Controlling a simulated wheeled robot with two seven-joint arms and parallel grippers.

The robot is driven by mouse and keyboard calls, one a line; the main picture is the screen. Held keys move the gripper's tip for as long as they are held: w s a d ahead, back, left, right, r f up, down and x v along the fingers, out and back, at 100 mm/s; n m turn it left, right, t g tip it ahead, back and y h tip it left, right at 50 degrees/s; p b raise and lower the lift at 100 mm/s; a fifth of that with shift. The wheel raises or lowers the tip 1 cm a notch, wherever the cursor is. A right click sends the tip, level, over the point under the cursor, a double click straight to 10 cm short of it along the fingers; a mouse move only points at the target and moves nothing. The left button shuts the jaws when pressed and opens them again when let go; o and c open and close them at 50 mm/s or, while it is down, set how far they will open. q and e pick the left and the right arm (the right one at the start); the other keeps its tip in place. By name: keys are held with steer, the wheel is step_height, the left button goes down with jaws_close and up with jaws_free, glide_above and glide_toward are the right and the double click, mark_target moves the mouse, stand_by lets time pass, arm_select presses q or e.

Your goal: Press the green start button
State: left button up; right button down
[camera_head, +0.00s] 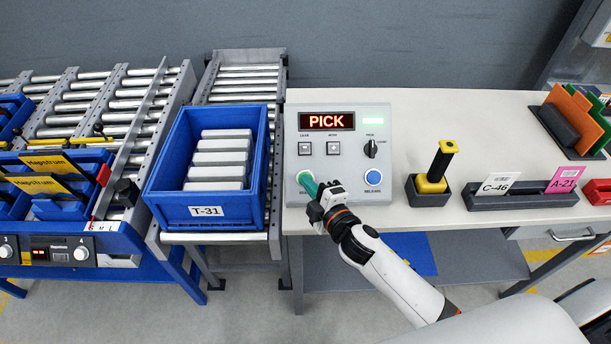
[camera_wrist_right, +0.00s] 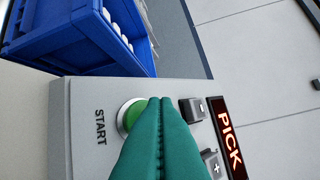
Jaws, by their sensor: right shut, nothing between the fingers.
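The green start button (camera_wrist_right: 131,117) is a round button in a pale ring on the grey control box (camera_head: 337,191), beside the word START. In the head view its edge (camera_head: 305,175) shows at the box's lower left, partly behind my right gripper (camera_head: 311,187). My right gripper is shut and empty, with its teal fingers together. In the right wrist view its fingers (camera_wrist_right: 161,120) cover part of the button. I cannot tell whether the fingertips touch it. The red display (camera_head: 327,121) reads PICK. My left gripper is not in view.
A blue round release button (camera_head: 373,177) and a black knob (camera_head: 370,149) are on the same box. A blue crate (camera_head: 168,211) of grey blocks stands left of it on rollers. A scanner-like yellow and black tool (camera_head: 437,169) and a dark card rack (camera_head: 520,201) stand right.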

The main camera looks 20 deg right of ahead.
steer(key=shift+s+a+r+p, duration=0.25)
steer(key=shift+s+r+p, duration=0.6)
steer(key=shift+r, duration=0.05)
steer(key=shift+s+a+r+p, duration=0.25)
steer(key=shift+s+r+p, duration=0.6)
